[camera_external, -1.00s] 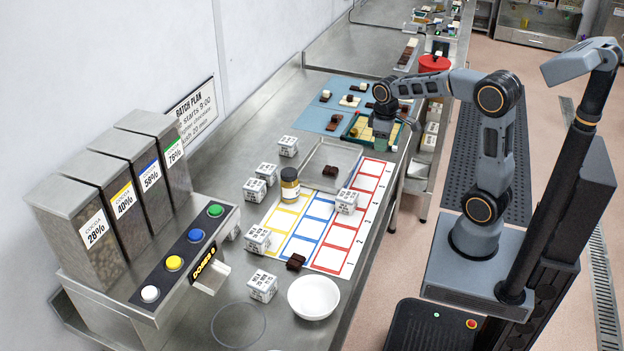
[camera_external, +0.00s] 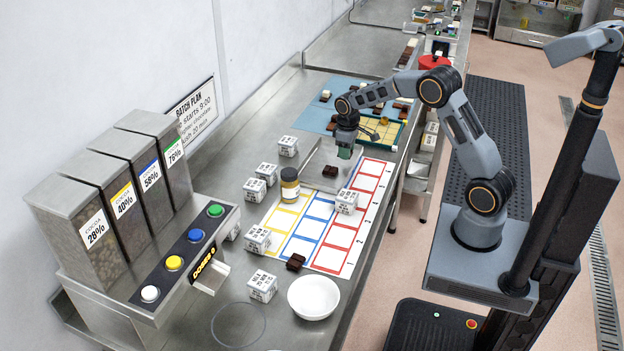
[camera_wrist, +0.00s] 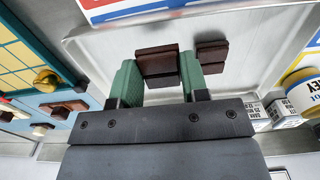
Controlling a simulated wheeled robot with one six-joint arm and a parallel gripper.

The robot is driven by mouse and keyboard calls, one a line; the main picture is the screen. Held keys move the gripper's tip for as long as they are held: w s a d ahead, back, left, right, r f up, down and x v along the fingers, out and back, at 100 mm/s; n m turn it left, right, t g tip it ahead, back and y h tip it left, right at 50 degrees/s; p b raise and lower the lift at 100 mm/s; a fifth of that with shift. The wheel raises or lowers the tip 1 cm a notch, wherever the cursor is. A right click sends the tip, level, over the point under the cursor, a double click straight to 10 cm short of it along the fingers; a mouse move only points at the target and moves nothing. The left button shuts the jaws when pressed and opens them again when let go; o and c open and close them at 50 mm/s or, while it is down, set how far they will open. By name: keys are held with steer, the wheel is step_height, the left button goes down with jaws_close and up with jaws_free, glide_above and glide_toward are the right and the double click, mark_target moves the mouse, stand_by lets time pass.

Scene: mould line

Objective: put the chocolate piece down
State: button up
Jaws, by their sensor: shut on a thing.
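My gripper (camera_wrist: 159,75) is shut on a dark brown chocolate piece (camera_wrist: 157,59), held between its two green fingers in the wrist view. Behind the piece is the pale metal tray (camera_wrist: 105,49); I cannot tell whether the piece touches it. A second dark chocolate piece (camera_wrist: 212,54) lies in the tray, just right of the held one. In the external view my gripper (camera_external: 344,153) is over the far right part of the tray (camera_external: 312,160), with the second piece (camera_external: 330,171) nearer the camera. The held piece is hidden there.
A green-framed mould (camera_external: 387,145) stands just right of the gripper, with a blue mat (camera_external: 316,116) behind. A honey jar (camera_external: 290,186) and a white cube (camera_external: 347,201) stand near the tray. The coloured grid sheet (camera_external: 330,240) has mostly bare squares.

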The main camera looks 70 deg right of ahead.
mark_target(345, 164)
steer(key=shift+w+f, duration=0.2)
steer(key=shift+f, duration=1.55)
steer(key=shift+f, duration=0.15)
steer(key=o, duration=0.6)
